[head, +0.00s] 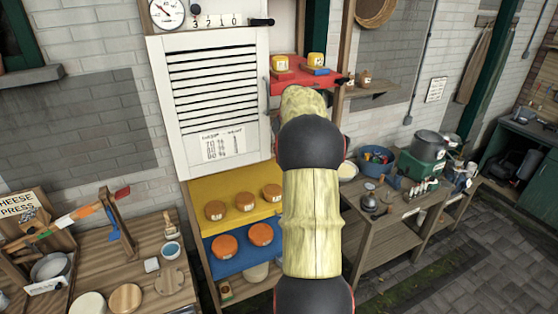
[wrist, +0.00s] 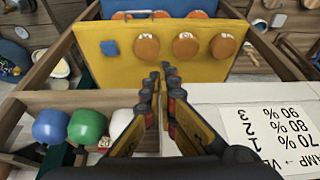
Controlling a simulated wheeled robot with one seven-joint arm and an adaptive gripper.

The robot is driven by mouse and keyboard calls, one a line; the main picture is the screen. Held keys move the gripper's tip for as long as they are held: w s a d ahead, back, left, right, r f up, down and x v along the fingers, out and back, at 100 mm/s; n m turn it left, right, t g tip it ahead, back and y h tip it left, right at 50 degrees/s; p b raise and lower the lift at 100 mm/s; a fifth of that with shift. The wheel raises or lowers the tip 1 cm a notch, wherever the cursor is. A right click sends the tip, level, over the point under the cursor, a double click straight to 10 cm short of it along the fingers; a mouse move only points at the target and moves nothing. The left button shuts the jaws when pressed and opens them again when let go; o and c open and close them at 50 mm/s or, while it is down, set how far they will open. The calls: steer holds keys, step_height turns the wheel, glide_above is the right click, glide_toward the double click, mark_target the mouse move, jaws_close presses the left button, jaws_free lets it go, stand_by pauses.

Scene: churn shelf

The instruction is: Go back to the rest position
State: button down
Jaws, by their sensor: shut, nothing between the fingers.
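My gripper (wrist: 166,72) shows in the wrist view with its yellow and black fingers together and nothing held. It is above the shelf unit, pointing toward the yellow shelf (wrist: 100,62) and its round orange cheeses (wrist: 185,45), without touching them. In the head view my jointed arm rises through the middle of the picture, and its end hides the gripper, so the fingers cannot be seen there. The yellow shelf (head: 232,206) and a blue shelf (head: 240,266) below it carry orange cheeses (head: 260,234) in the head view.
A white louvred door (head: 212,100) stands left of my arm. A red shelf (head: 300,82) with yellow blocks is behind the arm's end. Blue, green (wrist: 88,125) and white round things sit left of the gripper. Cluttered benches (head: 400,205) flank the unit; paved floor (head: 470,270) is open at right.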

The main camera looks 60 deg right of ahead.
steer(key=s+a+f+n+b, duration=0.2)
steer(key=s+a+f+b, duration=0.3)
steer(key=a, duration=1.5)
steer(key=s+a+f+n+t+y+b, duration=0.1)
steer(key=s+a+f+b, duration=0.5)
steer(key=a, duration=1.5)
steer(key=s+a+f+n+t+y+b, duration=0.1)
steer(key=s+a+f+n+b, duration=0.2)
steer(key=a+b, duration=0.9)
steer(key=s+a+f, duration=0.3)
steer(key=a+f, duration=0.2)
steer(key=a, duration=0.3)
steer(key=shift+a+f+b, duration=0.15)
steer(key=shift+a+b, duration=0.15)
steer(key=shift+a, duration=0.05)
